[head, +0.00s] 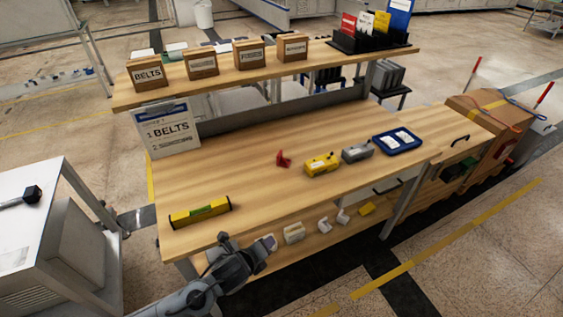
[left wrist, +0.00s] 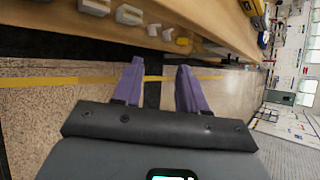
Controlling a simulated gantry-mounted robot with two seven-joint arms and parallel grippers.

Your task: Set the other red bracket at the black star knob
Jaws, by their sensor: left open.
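A red bracket (head: 283,158) lies on the wooden bench top, left of a yellow device. I see only one red bracket on the bench, and I cannot make out a black star knob. My left gripper (head: 270,243) is at the bench's front edge, apart from the bracket and nearer the camera. In the left wrist view its two purple fingers (left wrist: 158,78) are spread with nothing between them, with floor behind them. My right gripper is not in view.
On the bench are a yellow level (head: 200,212), the yellow device (head: 322,164), a grey box (head: 357,152) and a blue tray (head: 377,144). A sign (head: 170,129) stands at left. White and yellow parts sit on the lower shelf.

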